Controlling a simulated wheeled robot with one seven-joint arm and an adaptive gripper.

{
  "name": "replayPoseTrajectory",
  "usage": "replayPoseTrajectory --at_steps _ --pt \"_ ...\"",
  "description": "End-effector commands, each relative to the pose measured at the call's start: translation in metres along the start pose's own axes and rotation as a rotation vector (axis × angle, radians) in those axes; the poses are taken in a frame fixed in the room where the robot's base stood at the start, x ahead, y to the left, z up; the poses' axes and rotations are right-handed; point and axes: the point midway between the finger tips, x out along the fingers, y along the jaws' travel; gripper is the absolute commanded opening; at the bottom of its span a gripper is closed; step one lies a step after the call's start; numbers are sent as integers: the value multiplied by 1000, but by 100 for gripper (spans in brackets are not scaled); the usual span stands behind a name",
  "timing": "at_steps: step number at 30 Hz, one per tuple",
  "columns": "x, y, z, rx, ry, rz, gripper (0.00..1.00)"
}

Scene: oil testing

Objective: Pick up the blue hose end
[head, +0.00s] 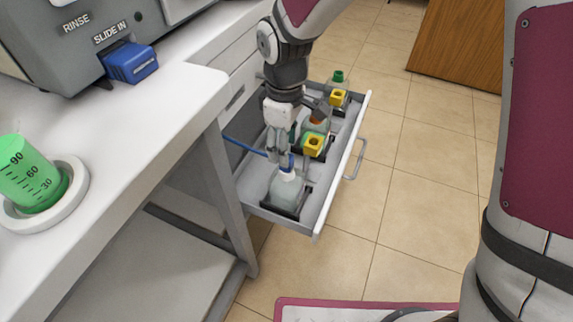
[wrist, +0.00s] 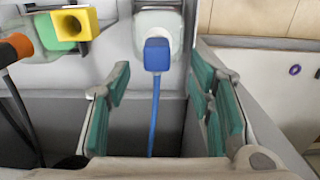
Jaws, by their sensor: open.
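The blue hose end (wrist: 157,54) is a blue cap-like block on top of a pale bottle (wrist: 150,22) in the wrist view, with a blue hose (wrist: 155,115) trailing from it. In the head view the blue hose end (head: 287,161) sits on the front bottle (head: 286,187) in the open drawer, partly hidden by my gripper. My gripper (head: 280,150) points down into the drawer. In the wrist view its teal-padded fingers (wrist: 160,88) are open and apart, one on each side of the hose, with nothing between them gripped. I cannot tell the exact gap to the hose end.
The drawer (head: 330,178) holds several bottles, with yellow funnel-like holders (head: 313,146) and an orange cap (wrist: 14,49) close by. The white counter (head: 150,140) edges the drawer on the left. A green measuring cup (head: 28,178) and a grey machine (head: 60,45) stand on the counter.

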Motion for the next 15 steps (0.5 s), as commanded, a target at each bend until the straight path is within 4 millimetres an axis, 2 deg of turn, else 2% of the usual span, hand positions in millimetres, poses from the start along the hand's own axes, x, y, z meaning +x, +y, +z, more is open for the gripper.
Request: replayPoseTrajectory --at_steps 5,12,15 --pt "11 1 1 0 -2 -1 48" --pt "45 3 2 0 -2 -2 48" --pt "53 3 2 0 -1 -1 48"
